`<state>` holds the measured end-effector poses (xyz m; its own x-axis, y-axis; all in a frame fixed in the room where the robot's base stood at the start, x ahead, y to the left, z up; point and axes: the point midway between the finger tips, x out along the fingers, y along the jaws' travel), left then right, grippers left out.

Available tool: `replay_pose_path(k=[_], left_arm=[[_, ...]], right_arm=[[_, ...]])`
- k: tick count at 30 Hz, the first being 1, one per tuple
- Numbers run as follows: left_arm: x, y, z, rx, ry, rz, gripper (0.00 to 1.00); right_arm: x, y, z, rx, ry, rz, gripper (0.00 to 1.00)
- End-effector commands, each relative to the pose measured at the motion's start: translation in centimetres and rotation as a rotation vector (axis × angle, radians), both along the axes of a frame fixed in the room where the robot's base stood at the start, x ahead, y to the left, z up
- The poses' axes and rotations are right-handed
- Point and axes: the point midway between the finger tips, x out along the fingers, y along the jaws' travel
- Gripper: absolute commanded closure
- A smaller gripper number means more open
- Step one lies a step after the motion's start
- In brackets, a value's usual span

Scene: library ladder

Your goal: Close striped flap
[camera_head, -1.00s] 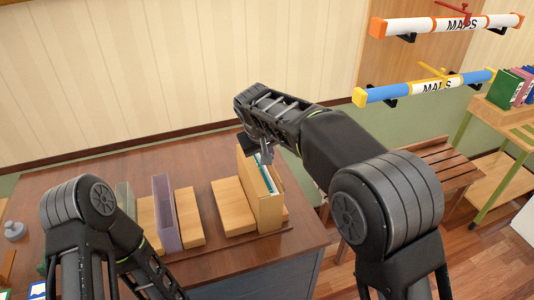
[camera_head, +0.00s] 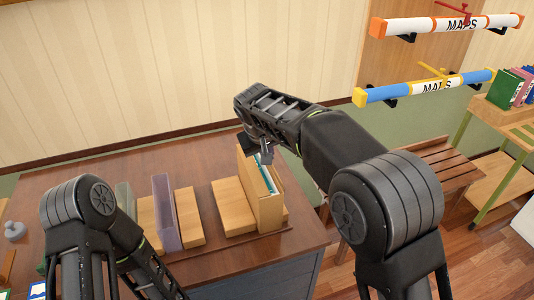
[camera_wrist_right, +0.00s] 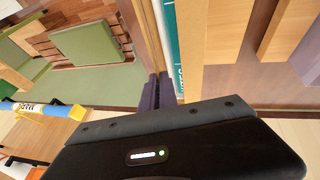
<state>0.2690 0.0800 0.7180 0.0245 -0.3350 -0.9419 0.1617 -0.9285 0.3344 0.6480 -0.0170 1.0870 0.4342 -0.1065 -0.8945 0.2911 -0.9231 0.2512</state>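No striped flap can be made out in either view. A tan box file (camera_head: 270,212) with teal papers (camera_head: 267,178) in its open top stands upright on the brown table. My right gripper (camera_head: 266,155) is just above the box file's top far end. In the right wrist view its two dark fingers (camera_wrist_right: 158,90) are close together, pointing at the box's tan wall (camera_wrist_right: 147,30) and the teal papers (camera_wrist_right: 171,35). I cannot tell whether they touch the box. My left arm comes in at the lower left, and its gripper is out of view.
A purple upright file (camera_head: 167,212) and several tan wooden blocks (camera_head: 232,207) stand left of the box on the table (camera_head: 100,170). A slatted bench (camera_head: 425,180) is at the right. Two map tubes (camera_head: 425,88) hang on the wall.

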Motion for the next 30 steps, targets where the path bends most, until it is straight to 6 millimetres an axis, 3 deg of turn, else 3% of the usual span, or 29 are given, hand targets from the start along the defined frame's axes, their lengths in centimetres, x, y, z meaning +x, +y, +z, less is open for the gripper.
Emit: replay_pose_path(k=[14,30], left_arm=[[0.0,0.0,-0.4,-0.001,-0.001,-0.001,1.0],[0.2,-0.4,-3.5,-0.009,-0.014,-0.003,1.0]], right_arm=[[-0.1,0.3,-0.1,-0.039,-0.014,0.002,1.0],[-0.5,1.7,-1.1,-0.367,-0.118,0.002,1.0]])
